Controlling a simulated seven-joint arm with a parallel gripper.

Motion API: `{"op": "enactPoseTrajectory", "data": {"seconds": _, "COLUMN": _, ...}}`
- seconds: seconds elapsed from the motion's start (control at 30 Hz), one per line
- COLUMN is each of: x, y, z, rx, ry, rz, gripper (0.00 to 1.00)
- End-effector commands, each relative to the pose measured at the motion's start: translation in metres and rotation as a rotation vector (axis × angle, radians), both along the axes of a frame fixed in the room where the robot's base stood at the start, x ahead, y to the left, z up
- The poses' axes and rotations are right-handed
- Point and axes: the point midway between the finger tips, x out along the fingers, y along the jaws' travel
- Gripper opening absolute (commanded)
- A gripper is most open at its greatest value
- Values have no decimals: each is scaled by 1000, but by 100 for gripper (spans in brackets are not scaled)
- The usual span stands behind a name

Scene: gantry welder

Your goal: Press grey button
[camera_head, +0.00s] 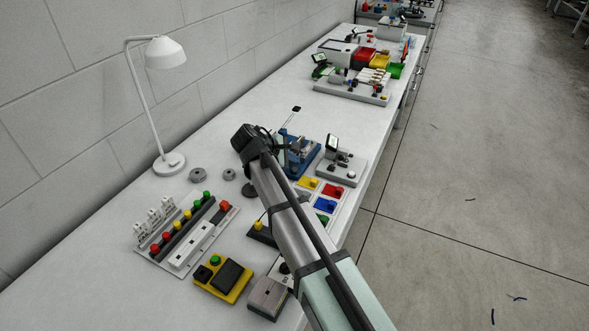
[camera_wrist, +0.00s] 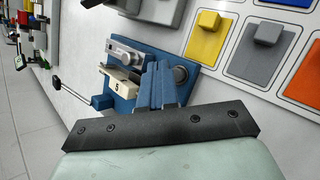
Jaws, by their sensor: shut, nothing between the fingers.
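The gantry welder is a blue-based device (camera_head: 303,165) in the middle of the bench; my arm partly covers it in the head view. In the wrist view its blue base (camera_wrist: 205,82) carries a round dark grey button (camera_wrist: 181,74), a grey metal upper part (camera_wrist: 130,52) and a cream block marked 5 (camera_wrist: 118,86). My gripper (camera_wrist: 158,66) shows there with blue fingers together and empty. The fingertips appear just beside the grey button, on its left; I cannot tell whether they touch it. In the head view the fingertips are not clear.
A board with yellow, red, blue and green squares (camera_head: 323,197) lies beside the welder; a grey device with a small screen (camera_head: 343,167) stands to its right. A lamp (camera_head: 168,163), a switch panel (camera_head: 188,236) and a yellow box (camera_head: 223,278) stand nearer.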

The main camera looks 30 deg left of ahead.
Motion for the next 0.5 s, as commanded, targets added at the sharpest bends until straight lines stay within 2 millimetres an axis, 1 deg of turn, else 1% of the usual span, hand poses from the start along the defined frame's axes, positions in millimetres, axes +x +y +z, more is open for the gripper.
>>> {"op": "enactPoseTrajectory", "data": {"seconds": 0.27, "x": 0, "y": 0, "z": 5, "rx": 1, "ry": -1, "rz": 0, "gripper": 0}}
{"op": "enactPoseTrajectory", "data": {"seconds": 0.5, "x": 0, "y": 0, "z": 22, "rx": 1, "ry": -1, "rz": -1, "gripper": 0}}
